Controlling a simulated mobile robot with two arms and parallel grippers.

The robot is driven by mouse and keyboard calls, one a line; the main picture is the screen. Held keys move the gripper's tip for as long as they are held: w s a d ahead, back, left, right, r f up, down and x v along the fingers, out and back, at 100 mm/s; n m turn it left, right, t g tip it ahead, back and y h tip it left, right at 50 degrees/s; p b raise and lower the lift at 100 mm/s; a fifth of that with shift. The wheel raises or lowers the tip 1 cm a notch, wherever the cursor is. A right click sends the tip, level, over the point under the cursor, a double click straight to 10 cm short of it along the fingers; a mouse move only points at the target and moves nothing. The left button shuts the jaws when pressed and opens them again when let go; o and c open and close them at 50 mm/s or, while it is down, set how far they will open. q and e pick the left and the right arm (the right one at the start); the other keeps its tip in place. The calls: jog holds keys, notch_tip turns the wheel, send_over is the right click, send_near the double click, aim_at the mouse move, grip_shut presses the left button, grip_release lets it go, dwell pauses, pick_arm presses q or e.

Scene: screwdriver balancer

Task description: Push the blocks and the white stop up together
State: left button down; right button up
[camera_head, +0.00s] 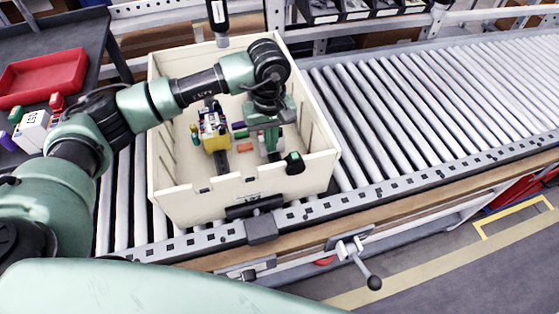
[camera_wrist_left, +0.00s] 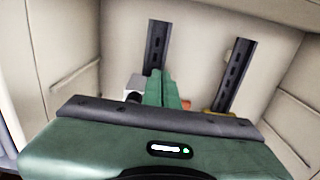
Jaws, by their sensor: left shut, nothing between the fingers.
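My left gripper (camera_head: 271,146) is shut and empty, reaching down inside the cream crate (camera_head: 180,200). In the left wrist view its green fingers (camera_wrist_left: 170,88) are together and point at the crate floor. A yellow block (camera_head: 215,131) sits left of the gripper in the head view. A small orange block (camera_head: 245,147) and a purple piece (camera_head: 238,125) lie between it and the gripper. In the wrist view a whitish block (camera_wrist_left: 137,84), possibly the white stop, is beside the fingers' left side; I cannot tell if they touch. The orange block (camera_wrist_left: 186,103) is partly hidden at their right. My right gripper is not in view.
Two dark slotted rails (camera_wrist_left: 157,42) (camera_wrist_left: 234,75) run along the crate floor. The crate walls stand close around my arm. A hanging screwdriver (camera_head: 219,17) is behind the crate. The roller conveyor (camera_head: 430,100) is clear at right; a red tray (camera_head: 42,77) is at left.

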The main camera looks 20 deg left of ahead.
pick_arm(q)
notch_tip(320, 180, up, 12)
jog(key=p, duration=0.5)
jog(key=shift+s+d+f, duration=0.15)
jog(key=shift+s+d, duration=0.1)
jog(key=shift+s, duration=0.05)
dwell(1.8)
